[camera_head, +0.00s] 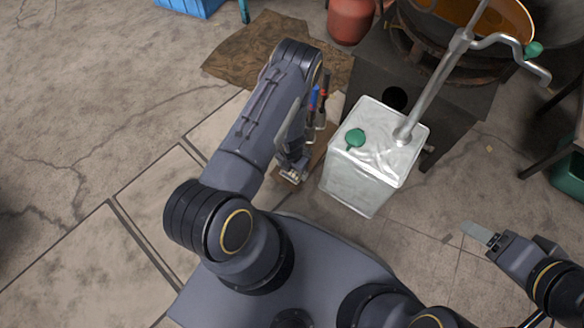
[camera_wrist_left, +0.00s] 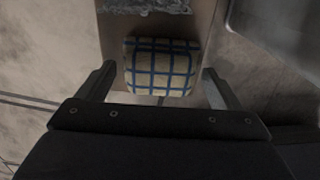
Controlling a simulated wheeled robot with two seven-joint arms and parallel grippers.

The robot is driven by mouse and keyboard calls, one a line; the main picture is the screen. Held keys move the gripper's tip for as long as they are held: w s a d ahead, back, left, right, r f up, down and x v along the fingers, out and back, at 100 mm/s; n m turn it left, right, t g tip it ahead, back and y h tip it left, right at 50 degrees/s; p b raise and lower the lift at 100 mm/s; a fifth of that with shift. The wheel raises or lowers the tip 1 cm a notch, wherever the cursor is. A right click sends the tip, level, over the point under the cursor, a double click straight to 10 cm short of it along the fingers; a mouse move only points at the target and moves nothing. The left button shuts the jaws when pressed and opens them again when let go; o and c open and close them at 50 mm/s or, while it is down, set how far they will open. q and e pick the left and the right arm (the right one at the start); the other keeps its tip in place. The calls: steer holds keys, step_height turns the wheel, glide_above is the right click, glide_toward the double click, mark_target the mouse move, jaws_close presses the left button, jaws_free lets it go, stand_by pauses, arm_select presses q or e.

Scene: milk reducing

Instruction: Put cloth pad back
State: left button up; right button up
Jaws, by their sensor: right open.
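The cloth pad (camera_wrist_left: 160,66), cream with a blue check, lies flat on a light brown surface in the left wrist view. My left gripper (camera_wrist_left: 160,82) is open, with one finger on each side of the pad and a small gap showing at both sides. I cannot tell the height of the fingertips above it. In the head view my left gripper (camera_head: 292,174) points down beside the white metal can, and the pad is mostly hidden there. My right gripper (camera_head: 482,236) is open and empty at the lower right, over bare floor.
The white metal can (camera_head: 358,185) with a green cap stands just right of my left gripper. A dark stove (camera_head: 455,95) with a pan (camera_head: 505,18) is behind it. The left floor is clear.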

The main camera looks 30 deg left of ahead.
arm_select(q)
steer(key=shift+r, duration=0.1)
steer(key=shift+r+p, duration=0.25)
steer(key=shift+p, duration=0.1)
steer(key=w+d+r+m+t+h+p, duration=0.2)
steer(key=r+m, duration=0.6)
steer(key=r, duration=1.4)
steer(key=d+r+m+t+h+p, duration=0.25)
steer(key=r+m, duration=0.45)
steer(key=r, duration=1.6)
steer(key=s+r+m, duration=0.5)
steer(key=s+m, duration=0.4)
steer(key=s+r+m+t, duration=0.1)
steer(key=s+r+m, duration=0.5)
steer(key=s+m, duration=0.3)
steer(key=shift+s+a+r+y, duration=0.15)
steer(key=shift+s+y, duration=0.3)
steer(key=shift+s, duration=0.05)
steer(key=shift+p, duration=0.3)
